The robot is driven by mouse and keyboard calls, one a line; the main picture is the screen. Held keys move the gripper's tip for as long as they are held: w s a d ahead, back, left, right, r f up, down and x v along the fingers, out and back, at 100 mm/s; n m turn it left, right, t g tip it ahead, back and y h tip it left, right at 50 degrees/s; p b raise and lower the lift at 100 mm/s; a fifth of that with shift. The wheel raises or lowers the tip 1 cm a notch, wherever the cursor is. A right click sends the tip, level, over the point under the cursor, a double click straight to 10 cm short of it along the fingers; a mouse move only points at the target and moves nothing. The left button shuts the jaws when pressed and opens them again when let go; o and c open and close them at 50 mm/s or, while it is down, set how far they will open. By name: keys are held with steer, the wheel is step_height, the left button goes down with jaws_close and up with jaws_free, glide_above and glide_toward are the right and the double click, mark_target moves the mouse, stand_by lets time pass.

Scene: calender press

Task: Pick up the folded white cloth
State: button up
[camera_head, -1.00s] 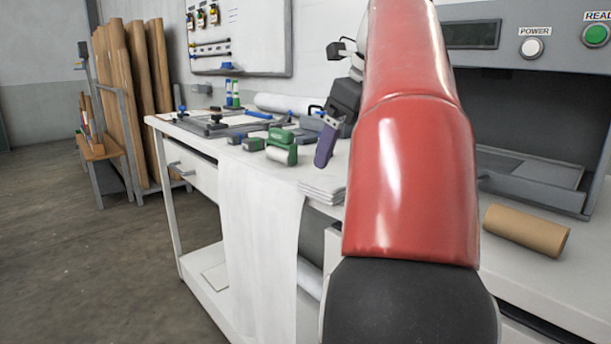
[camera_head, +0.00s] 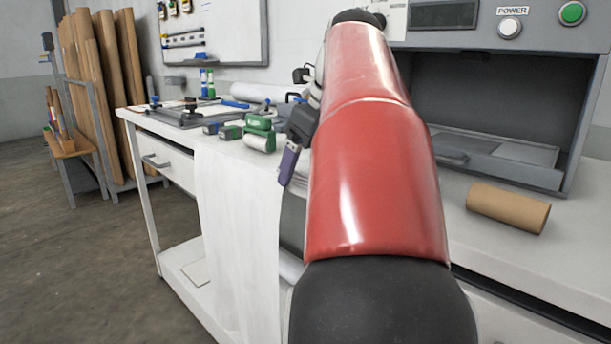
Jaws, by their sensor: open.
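The folded white cloth, a flat layered stack on the white bench in the earlier view, is now hidden behind my red arm. My gripper (camera_head: 288,165) is in the head view just left of my arm, pointing down over the bench's front edge. One purple finger shows clearly; the other is hidden. The gripper is open, and I see nothing held in it. My arm hides its distance to the folded cloth.
A white sheet (camera_head: 235,230) hangs over the front of the bench (camera_head: 178,137). A brown roll (camera_head: 508,207) lies at the right, before the grey press (camera_head: 490,95). Clear floor lies at the left.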

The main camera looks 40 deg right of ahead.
steer(key=c, duration=1.1)
